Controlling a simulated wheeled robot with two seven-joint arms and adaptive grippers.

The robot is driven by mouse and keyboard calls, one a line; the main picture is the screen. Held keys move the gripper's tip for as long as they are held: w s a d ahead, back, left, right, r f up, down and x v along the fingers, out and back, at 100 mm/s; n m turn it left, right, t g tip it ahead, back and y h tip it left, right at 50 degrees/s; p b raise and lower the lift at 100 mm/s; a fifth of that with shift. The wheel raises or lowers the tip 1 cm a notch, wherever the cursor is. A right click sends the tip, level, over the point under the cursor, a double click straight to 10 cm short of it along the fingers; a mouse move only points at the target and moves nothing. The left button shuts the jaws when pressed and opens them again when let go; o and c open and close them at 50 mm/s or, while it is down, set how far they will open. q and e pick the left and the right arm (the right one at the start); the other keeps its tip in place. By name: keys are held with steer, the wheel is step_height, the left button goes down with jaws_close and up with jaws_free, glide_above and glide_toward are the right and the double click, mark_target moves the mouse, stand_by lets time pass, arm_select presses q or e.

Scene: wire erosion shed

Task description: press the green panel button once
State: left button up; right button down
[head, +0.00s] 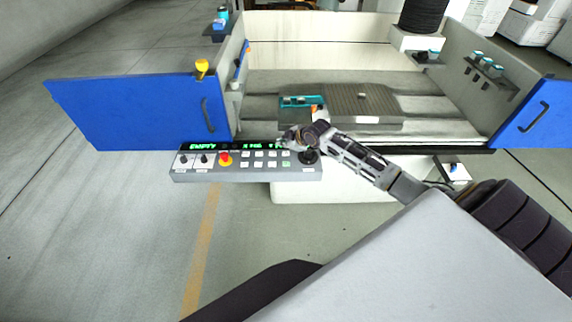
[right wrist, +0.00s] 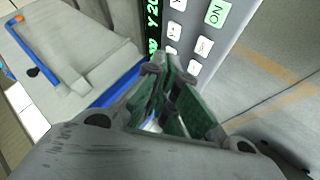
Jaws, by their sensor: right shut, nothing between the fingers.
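The control panel (head: 212,174) juts out at the front of the machine. In the head view the green button (head: 286,164) is a small pale green key in the lower right of its white keys. In the right wrist view the green button (right wrist: 217,12) is large, with rotated lettering, at the top edge. My right gripper (head: 289,138) is shut and empty, over the back right of the panel. In the right wrist view its fingertips (right wrist: 171,68) are near the display and white keys, apart from the green button. I cannot tell whether they touch the panel. My left gripper is out of view.
The panel also holds a red stop button (head: 225,159), black knobs (head: 204,160), a dark joystick (head: 308,157) and a green-lit display (head: 203,147). Blue doors (head: 140,112) stand open at both sides of the machine tank. Clear floor lies in front of the panel.

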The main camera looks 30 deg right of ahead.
mark_target(285, 165)
stand_by(0.4)
steer(key=shift+f, duration=0.15)
step_height(285, 165, down, 4)
steer(key=shift+r+b, duration=0.1)
steer(key=shift+b, duration=0.6)
steer(key=shift+f+b, duration=1.05)
steer(key=shift+f, duration=0.05)
steer(key=shift+f+b, duration=0.65)
steer(key=shift+f, duration=0.6)
steer(key=shift+f, duration=0.8)
stand_by(0.8)
steer(key=shift+r, duration=0.15)
steer(key=shift+r+p, duration=0.65)
steer(key=shift+r, duration=0.05)
